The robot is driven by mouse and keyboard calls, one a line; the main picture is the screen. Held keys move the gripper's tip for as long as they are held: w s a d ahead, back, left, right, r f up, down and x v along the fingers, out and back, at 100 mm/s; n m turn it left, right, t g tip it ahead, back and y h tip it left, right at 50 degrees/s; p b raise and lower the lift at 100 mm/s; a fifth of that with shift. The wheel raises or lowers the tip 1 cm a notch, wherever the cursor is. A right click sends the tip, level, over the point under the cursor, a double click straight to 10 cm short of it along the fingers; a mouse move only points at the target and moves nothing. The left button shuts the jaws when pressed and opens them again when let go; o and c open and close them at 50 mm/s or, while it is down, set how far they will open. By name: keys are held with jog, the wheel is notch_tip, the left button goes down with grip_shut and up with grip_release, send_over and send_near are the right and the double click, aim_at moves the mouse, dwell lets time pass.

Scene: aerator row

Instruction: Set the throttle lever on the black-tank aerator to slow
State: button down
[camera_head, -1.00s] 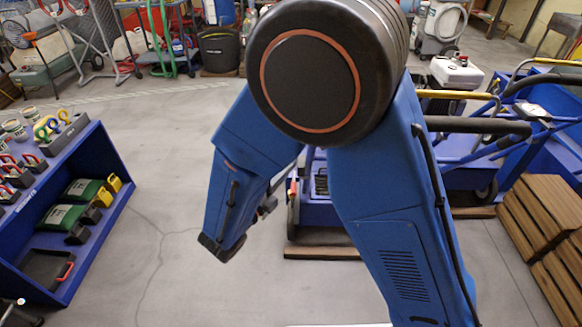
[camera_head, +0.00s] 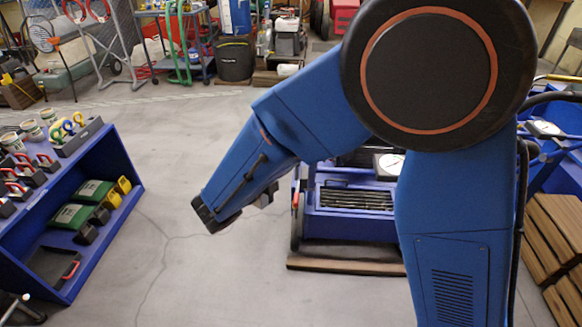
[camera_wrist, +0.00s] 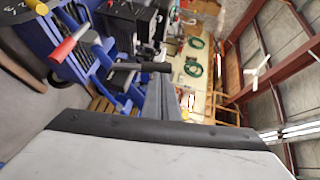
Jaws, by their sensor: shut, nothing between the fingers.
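A blue machine (camera_head: 345,222), seemingly an aerator, stands behind my arm in the head view, partly covered by it. A red-tipped lever (camera_head: 295,199) stands at its left side. In the wrist view a red lever grip (camera_wrist: 68,43) shows at upper left, beside blue frames. A black boxy body (camera_wrist: 125,20), possibly the black tank, is at the top. I cannot tell which lever is the throttle or its setting. My gripper (camera_wrist: 164,92) points away from the wrist camera, fingers together and empty, apart from the lever.
A blue shelf (camera_head: 110,215) with coloured weights and boxes stands at left. Wooden crates (camera_head: 555,230) stand at right. A wooden board (camera_head: 345,258) lies under the blue machine. The floor (camera_head: 190,180) between shelf and machine is clear.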

jog(key=shift+w+r, duration=0.1)
jog(key=shift+w, duration=0.2)
dwell(0.5)
